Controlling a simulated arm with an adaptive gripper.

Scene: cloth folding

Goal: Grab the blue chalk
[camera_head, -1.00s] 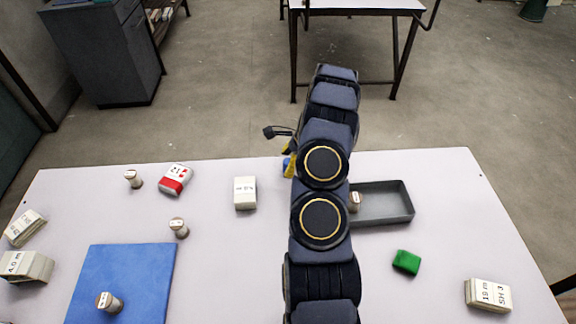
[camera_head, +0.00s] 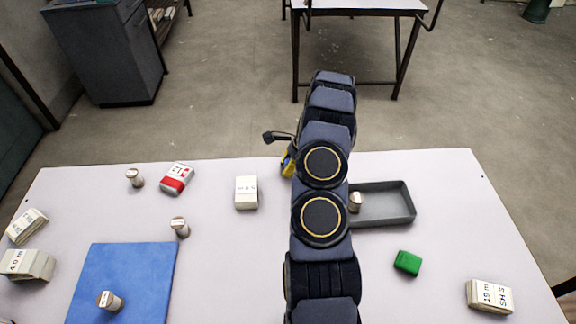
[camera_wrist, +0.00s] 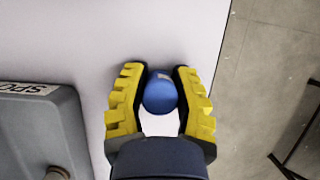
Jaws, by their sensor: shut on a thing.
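The blue chalk (camera_wrist: 160,93) shows in the wrist view as a blue rounded piece between the yellow and black fingers of my gripper (camera_wrist: 161,88). The fingers are shut on it from both sides, near the far edge of the white table. In the head view my arm hides most of the gripper; only a bit of yellow finger (camera_head: 287,167) shows beside the arm. The chalk itself cannot be made out clearly in the head view.
A grey tray (camera_head: 408,205) holding a small cylinder stands right of my arm. A green block (camera_head: 407,262), a white box (camera_head: 246,193), a red-and-white box (camera_head: 176,178) and a blue mat (camera_head: 152,262) lie on the table (camera_head: 225,255). The table's far edge is close to my gripper.

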